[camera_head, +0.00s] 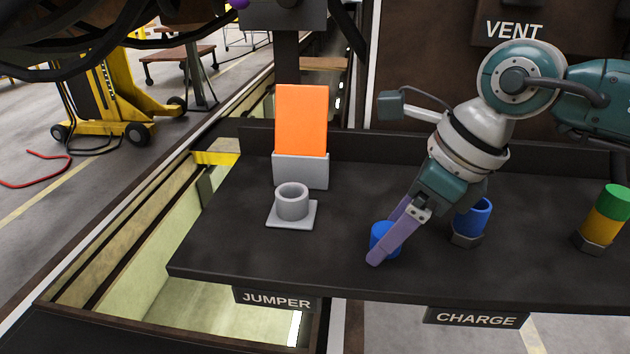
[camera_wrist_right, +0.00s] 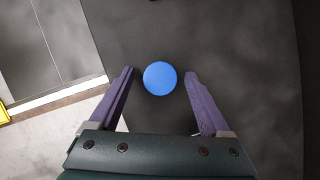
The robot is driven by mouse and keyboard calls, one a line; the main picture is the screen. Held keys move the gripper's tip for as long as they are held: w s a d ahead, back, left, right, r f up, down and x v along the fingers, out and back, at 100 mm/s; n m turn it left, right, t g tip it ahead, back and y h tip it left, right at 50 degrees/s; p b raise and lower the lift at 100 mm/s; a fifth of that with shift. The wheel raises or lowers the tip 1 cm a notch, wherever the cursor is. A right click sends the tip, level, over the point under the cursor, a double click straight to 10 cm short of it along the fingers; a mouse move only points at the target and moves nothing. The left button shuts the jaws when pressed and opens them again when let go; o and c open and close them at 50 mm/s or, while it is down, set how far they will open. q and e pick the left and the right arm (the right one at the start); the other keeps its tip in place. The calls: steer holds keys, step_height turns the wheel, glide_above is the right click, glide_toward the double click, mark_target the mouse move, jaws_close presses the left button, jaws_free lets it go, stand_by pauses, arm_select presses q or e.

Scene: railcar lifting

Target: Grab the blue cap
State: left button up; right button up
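A blue cap (camera_head: 381,232) stands on the dark shelf near its front edge in the head view, partly hidden by my near finger. My right gripper (camera_head: 388,238) reaches down to it from the upper right, with its purple fingers on either side. In the right wrist view the cap (camera_wrist_right: 160,78) shows as a round blue top between the open fingertips (camera_wrist_right: 160,74), with a gap on both sides. A second blue piece (camera_head: 474,216), hollow on top, sits on a grey hexagonal base to the right. My left gripper is not in view.
A grey ring on a square plate (camera_head: 292,203) and an orange card in a grey holder (camera_head: 301,122) stand to the left. A green-and-yellow cylinder (camera_head: 604,218) stands at the far right. The shelf (camera_head: 335,265) ends just in front of the cap, above JUMPER and CHARGE labels.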

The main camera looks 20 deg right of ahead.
jaws_close()
stand_by(0.5)
steer(key=shift+r, duration=0.15)
